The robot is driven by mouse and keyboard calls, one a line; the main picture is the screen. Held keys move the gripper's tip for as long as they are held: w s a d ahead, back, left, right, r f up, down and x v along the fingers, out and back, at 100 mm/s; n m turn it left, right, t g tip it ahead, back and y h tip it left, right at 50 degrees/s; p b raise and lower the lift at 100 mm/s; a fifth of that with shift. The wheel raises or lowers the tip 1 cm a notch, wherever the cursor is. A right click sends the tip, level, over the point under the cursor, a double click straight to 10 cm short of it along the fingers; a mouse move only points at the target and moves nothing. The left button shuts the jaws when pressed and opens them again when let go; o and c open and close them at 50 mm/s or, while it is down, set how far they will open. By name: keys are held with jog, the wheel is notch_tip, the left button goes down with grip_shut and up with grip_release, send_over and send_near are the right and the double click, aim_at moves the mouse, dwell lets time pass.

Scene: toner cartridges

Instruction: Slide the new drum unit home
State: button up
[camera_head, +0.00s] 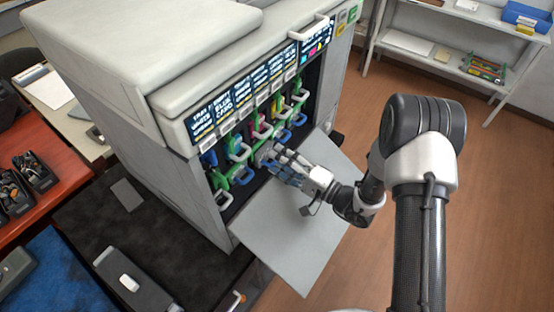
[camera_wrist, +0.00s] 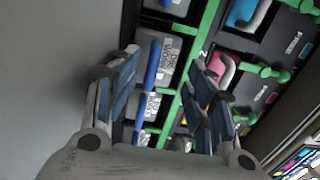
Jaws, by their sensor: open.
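The printer (camera_head: 140,95) stands with its front open, showing a row of bays with coloured handles. In the wrist view, a grey unit (camera_wrist: 172,52) with a label and a blue bar handle (camera_wrist: 153,62) lies in its bay, between and beyond my fingers; it looks like a drum unit. I cannot tell which unit is the new one or how deep it sits. My gripper (camera_head: 270,162) is open in front of the lower bays, and in the wrist view its blue-padded fingers (camera_wrist: 165,62) stand on either side of the blue handle. Contact is not clear.
The lowered front door (camera_head: 295,240) lies below my gripper. Green rails (camera_wrist: 190,75) and levers divide the bays; cyan (camera_wrist: 242,12) and magenta (camera_wrist: 218,68) cartridges are to the right. A shelf (camera_head: 460,60) stands at the back right, with open floor before it.

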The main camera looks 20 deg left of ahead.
jog(key=shift+b+v, duration=0.4)
jog(key=shift+v, duration=2.25)
jog(key=shift+c, duration=0.4)
